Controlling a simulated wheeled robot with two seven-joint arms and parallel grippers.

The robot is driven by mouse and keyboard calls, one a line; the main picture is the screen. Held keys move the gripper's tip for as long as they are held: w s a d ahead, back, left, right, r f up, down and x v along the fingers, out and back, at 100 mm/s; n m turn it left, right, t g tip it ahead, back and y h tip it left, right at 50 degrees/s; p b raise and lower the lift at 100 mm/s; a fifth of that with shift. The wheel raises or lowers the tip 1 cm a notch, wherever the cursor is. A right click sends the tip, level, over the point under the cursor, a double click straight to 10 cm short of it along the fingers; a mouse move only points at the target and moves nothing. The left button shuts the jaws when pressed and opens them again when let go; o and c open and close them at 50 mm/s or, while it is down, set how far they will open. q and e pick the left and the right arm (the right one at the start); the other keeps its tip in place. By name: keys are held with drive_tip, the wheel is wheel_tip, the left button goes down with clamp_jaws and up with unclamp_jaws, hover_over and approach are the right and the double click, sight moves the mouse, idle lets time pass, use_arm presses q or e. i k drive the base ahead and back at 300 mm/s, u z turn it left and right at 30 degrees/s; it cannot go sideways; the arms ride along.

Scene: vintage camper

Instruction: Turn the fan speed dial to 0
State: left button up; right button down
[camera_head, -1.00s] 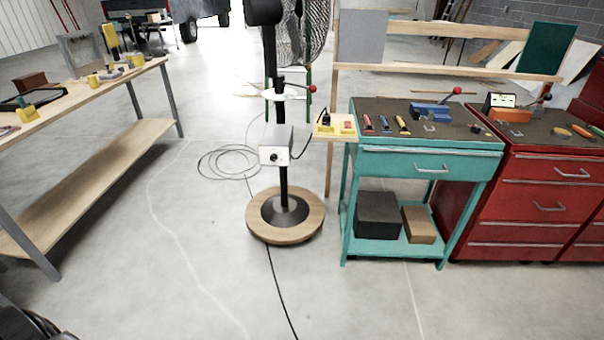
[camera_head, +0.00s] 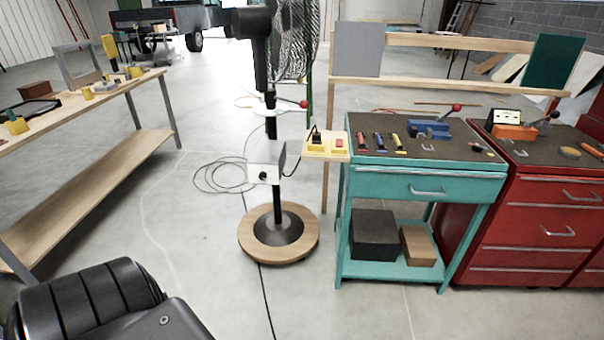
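A black pedestal fan (camera_head: 290,45) stands on a round wooden base (camera_head: 250,244) near the middle of the head view. A small control box (camera_head: 254,171) with a white front is fixed on its post at mid height. A dark round dial (camera_head: 263,175) shows on the box's front; its setting is too small to read. A black part of my arm shows at the bottom left, apart from the fan. Neither gripper shows in this view.
A teal tool cart (camera_head: 425,186) with a vise (camera_head: 428,129) stands right of the fan, beside a red cabinet (camera_head: 540,215). A wooden workbench (camera_head: 95,100) stands at the left. A cable (camera_head: 222,176) lies on the floor.

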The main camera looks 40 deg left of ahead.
sight(262, 176)
drive_tip(key=z, duration=0.3)
drive_tip(key=i, duration=0.85)
drive_tip(key=u, duration=0.1)
